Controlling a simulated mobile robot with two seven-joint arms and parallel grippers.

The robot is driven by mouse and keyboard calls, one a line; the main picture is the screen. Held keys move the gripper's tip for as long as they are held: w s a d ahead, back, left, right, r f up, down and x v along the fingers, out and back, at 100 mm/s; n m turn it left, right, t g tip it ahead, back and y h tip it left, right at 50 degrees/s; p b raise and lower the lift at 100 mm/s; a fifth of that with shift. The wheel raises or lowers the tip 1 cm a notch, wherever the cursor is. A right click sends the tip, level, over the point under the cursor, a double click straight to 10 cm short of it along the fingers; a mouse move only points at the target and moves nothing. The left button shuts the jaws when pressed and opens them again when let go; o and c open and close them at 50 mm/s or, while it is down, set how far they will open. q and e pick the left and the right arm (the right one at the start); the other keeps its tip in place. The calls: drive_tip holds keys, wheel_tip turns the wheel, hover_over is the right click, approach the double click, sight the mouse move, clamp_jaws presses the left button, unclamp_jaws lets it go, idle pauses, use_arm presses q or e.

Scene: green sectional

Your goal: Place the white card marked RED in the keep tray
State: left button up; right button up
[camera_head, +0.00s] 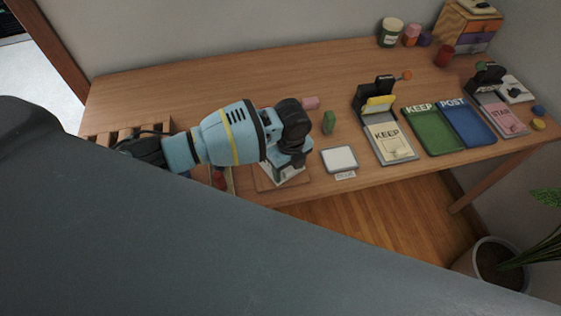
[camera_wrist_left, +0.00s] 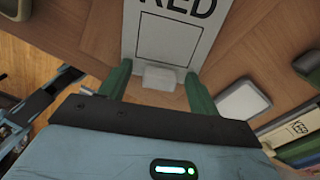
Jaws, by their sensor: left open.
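The white card marked RED (camera_wrist_left: 175,35) lies on a wooden board, straight ahead of my left gripper in the left wrist view. In the head view the card (camera_head: 284,171) is mostly hidden under the gripper. My left gripper (camera_head: 292,160) is low over it. Its two green fingers (camera_wrist_left: 158,88) are apart, one on each side of a small white block at the card's near edge. Whether they touch it I cannot tell. The green keep tray (camera_head: 436,131) is farther right, beside the blue POST tray (camera_head: 466,121).
A white square pad (camera_head: 339,159) lies right of the board. A stand with a KEEP card (camera_head: 390,143) is between it and the keep tray. A STAR stand (camera_head: 504,118) is at the far right. A green block (camera_head: 328,122) and pink block (camera_head: 311,103) lie behind the pad.

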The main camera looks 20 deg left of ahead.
use_arm(q)
drive_tip(key=c, duration=1.1)
drive_tip(key=shift+r, duration=0.15)
wheel_tip(320, 180, up, 10)
drive_tip(key=shift+f+p, duration=0.1)
drive_tip(key=shift+p, duration=0.3)
